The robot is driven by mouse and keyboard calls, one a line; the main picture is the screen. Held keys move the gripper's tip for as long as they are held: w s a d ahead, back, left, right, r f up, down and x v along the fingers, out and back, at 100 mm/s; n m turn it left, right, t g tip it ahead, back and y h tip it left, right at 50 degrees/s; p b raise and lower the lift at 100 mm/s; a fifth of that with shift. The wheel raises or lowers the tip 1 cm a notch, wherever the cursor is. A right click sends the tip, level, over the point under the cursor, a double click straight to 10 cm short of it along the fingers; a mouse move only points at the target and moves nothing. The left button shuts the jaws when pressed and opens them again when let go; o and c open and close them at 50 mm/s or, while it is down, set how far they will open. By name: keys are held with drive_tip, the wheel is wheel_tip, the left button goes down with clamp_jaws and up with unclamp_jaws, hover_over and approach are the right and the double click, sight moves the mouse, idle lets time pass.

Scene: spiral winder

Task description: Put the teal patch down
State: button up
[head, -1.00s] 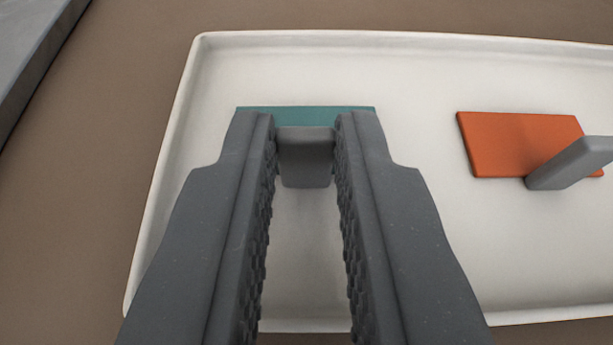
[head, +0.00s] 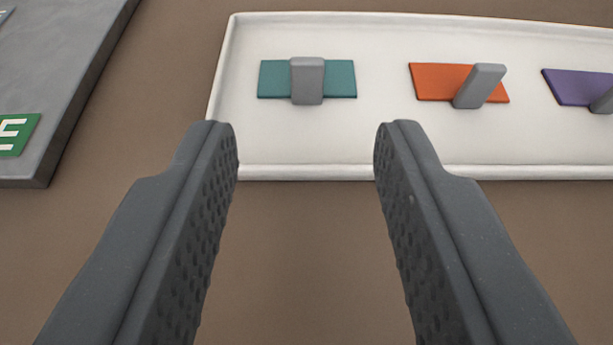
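The teal patch (head: 274,80) lies flat in the left part of the white tray (head: 300,138). A grey upright tab (head: 308,82) stands on its middle. My gripper (head: 306,130) is open and empty. Its fingers are wide apart, and in the picture the patch is beyond and above the fingertips, clear of them.
In the same tray, an orange patch (head: 436,82) with a grey tab and a purple patch (head: 570,88) lie to the right. A grey slab (head: 60,85) with a green marking (head: 14,134) is at the left. Bare brown surface (head: 300,250) lies in front of the tray.

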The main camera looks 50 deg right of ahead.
drive_tip(key=v, duration=0.3)
drive_tip(key=shift+s+a+r+p, duration=0.15)
drive_tip(key=shift+r+p, duration=0.05)
drive_tip(key=shift+p, duration=0.15)
drive_tip(key=shift+s+a, duration=0.25)
drive_tip(key=shift+a, duration=0.05)
drive_tip(key=w+a+r+n+t+y, duration=0.3)
drive_tip(key=w+a+r+y, duration=0.1)
drive_tip(key=a+r, duration=0.7)
drive_tip(key=w+a+r+n+t+y, duration=0.25)
drive_tip(key=a+r, duration=0.55)
drive_tip(key=r, duration=0.6)
drive_tip(key=s+a+r+n+y, duration=0.1)
drive_tip(key=s+a+r, duration=0.2)
drive_tip(key=s+r, duration=0.2)
drive_tip(key=s+a+r+n+y, duration=0.1)
drive_tip(key=s+a+r, duration=0.3)
drive_tip(key=r, duration=0.5)
drive_tip(key=s+a+r+n+t+y, duration=0.1)
drive_tip(key=s+a+r+n, duration=0.1)
drive_tip(key=s+a+r, duration=0.2)
wheel_tip(320, 180, up, 3)
drive_tip(key=shift+s+r+y, duration=0.15)
drive_tip(key=shift+s+y, duration=0.2)
drive_tip(key=shift+s, duration=0.75)
